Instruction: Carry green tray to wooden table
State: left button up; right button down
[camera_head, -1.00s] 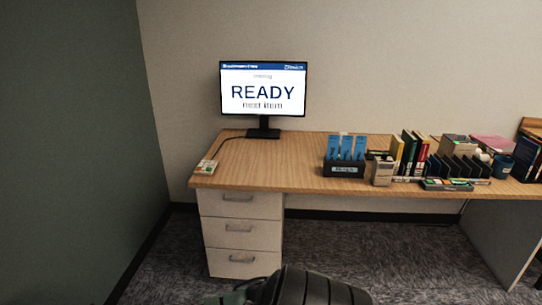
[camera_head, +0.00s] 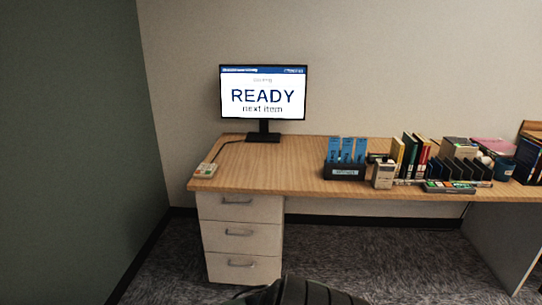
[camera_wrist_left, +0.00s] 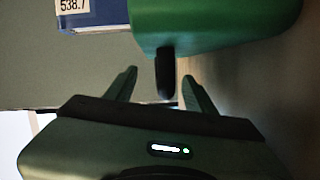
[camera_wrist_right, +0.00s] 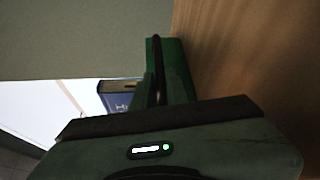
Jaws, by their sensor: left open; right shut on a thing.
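A green tray (camera_wrist_left: 215,22) shows at the top of the left wrist view, with a black handle (camera_wrist_left: 164,72) at its end. My left gripper (camera_wrist_left: 158,78) is open, with the handle between or just beyond its fingertips; I cannot tell if they touch. In the right wrist view, my right gripper (camera_wrist_right: 160,78) is shut on a dark handle at the green tray (camera_wrist_right: 172,48). A blue book labelled 538.7 (camera_wrist_left: 92,14) is beside the tray's wall; a blue book also shows in the right wrist view (camera_wrist_right: 116,100). The head view shows no tray or grippers.
A wood-topped desk (camera_head: 270,180) with white drawers (camera_head: 240,240) stands ahead. It holds a monitor (camera_head: 263,93) reading READY, a small device (camera_head: 205,170), a box of blue cards (camera_head: 345,172) and several books. The desk top's left half is mostly clear. Plain wood (camera_wrist_right: 250,50) fills the right wrist view's right side.

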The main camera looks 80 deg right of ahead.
pick_arm(q)
jog(key=shift+f, duration=0.15)
jog(key=c, duration=0.5)
jog(key=shift+c, duration=0.2)
jog(key=shift+s, duration=0.15)
jog(key=shift+s+a+r, duration=0.15)
jog(key=shift+s+a, duration=0.05)
jog(key=shift+s, duration=1.35)
jog(key=shift+s+a+r, duration=0.1)
jog(key=shift+s+a, duration=0.1)
jog(key=shift+s, duration=1.35)
jog(key=shift+s+a+r, duration=0.15)
jog(key=shift+s+a, duration=0.05)
jog(key=shift+s, duration=2.95)
pick_arm(e)
jog(key=shift+w+d+f, duration=0.15)
jog(key=shift+d, duration=0.3)
pick_arm(q)
jog(key=shift+s+r, duration=0.1)
jog(key=shift+s, duration=0.35)
pick_arm(e)
jog(key=shift+d+f, duration=0.1)
jog(key=shift+f, duration=0.05)
